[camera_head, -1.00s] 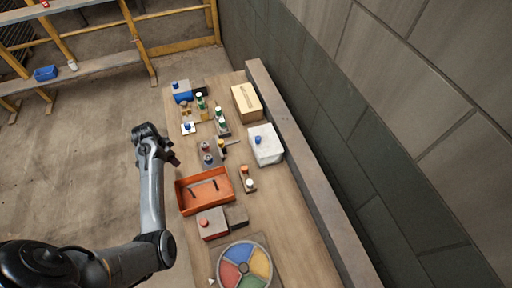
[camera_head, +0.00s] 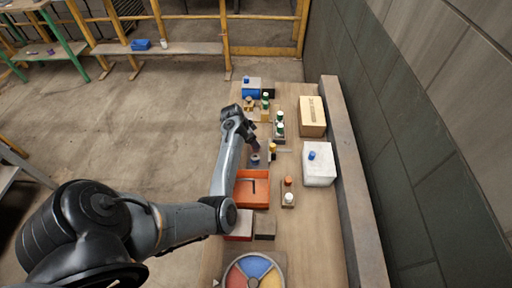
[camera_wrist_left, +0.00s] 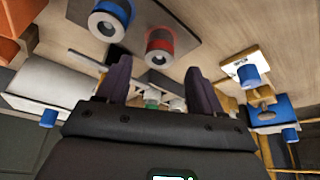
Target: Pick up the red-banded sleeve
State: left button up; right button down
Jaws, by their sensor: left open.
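The red-banded sleeve (camera_wrist_left: 160,43) stands on a dark plate in the left wrist view, its hollow grey core showing. A blue-banded sleeve (camera_wrist_left: 109,20) stands beside it on the same plate; it also shows in the head view (camera_head: 255,160). My left gripper (camera_wrist_left: 158,82) is open, with nothing between its two dark fingers. The red-banded sleeve appears just beyond the fingertips, apart from them. In the head view my left gripper (camera_head: 255,146) is over the bench beside the blue-banded sleeve and hides the red-banded one. My right gripper is not in view.
An orange tray (camera_head: 241,202) lies in front of the sleeves. A white box (camera_head: 319,168) and a cardboard box (camera_head: 313,118) stand at the right, by the bench's raised edge (camera_head: 346,180). Several green-capped bottles (camera_head: 280,127) stand farther back. A colored wheel (camera_head: 238,278) is at the front.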

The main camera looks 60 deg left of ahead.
pick_arm(q)
jog(key=shift+b+x, duration=0.55)
jog(key=shift+x, duration=2)
jog(key=shift+c, duration=0.3)
jog(key=c, duration=1.1)
jog(key=shift+o, duration=0.2)
jog(key=shift+r, duration=0.1)
